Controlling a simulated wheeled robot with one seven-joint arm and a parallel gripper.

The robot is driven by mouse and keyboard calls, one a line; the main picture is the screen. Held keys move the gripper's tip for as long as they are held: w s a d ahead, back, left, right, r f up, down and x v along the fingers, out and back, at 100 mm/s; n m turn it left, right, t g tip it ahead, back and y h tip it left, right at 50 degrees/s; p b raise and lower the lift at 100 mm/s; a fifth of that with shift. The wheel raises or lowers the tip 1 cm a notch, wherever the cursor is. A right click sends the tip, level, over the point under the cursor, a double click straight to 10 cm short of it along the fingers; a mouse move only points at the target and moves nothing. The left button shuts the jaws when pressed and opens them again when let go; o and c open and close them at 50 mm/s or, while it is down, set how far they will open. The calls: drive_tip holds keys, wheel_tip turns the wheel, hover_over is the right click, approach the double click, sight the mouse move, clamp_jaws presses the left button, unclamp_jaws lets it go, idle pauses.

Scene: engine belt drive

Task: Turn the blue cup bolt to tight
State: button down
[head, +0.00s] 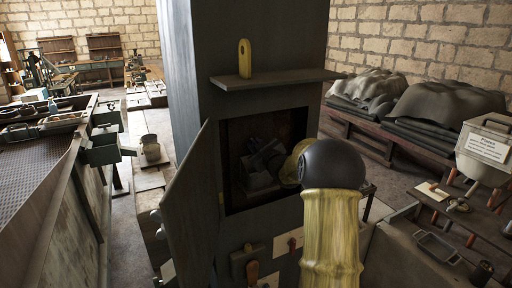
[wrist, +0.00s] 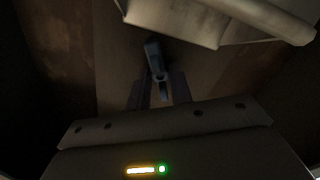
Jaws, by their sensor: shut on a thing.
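In the wrist view a small dull-blue piece, which looks like the blue cup bolt (wrist: 153,54), stands out from a brownish surface. My gripper (wrist: 161,90) has its two dark fingers on either side of the near end of this piece and is shut on it. The view is dark, so the exact contact and the bolt's turn are hard to make out. In the head view my arm reaches to the opening of a dark cabinet (head: 205,165).
The cabinet's door (head: 187,205) hangs open to the left. Dim machine parts (head: 262,160) sit inside the opening. A shelf (head: 280,79) with a yellow object (head: 245,58) juts out above. In the wrist view a pale block (wrist: 215,20) lies close at the upper right.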

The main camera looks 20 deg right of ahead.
drive_tip(key=m+p, duration=0.1)
drive_tip(key=m, duration=0.4)
drive_tip(key=shift+f+m, duration=0.15)
drive_tip(key=shift+m, duration=0.25)
drive_tip(key=c, duration=1.3)
unclamp_jaws()
drive_tip(key=shift+o, duration=0.2)
drive_tip(key=s+b, duration=0.5)
drive_tip(key=s, duration=1.2)
drive_tip(key=shift+s+d, duration=0.2)
drive_tip(key=shift+d, duration=0.1)
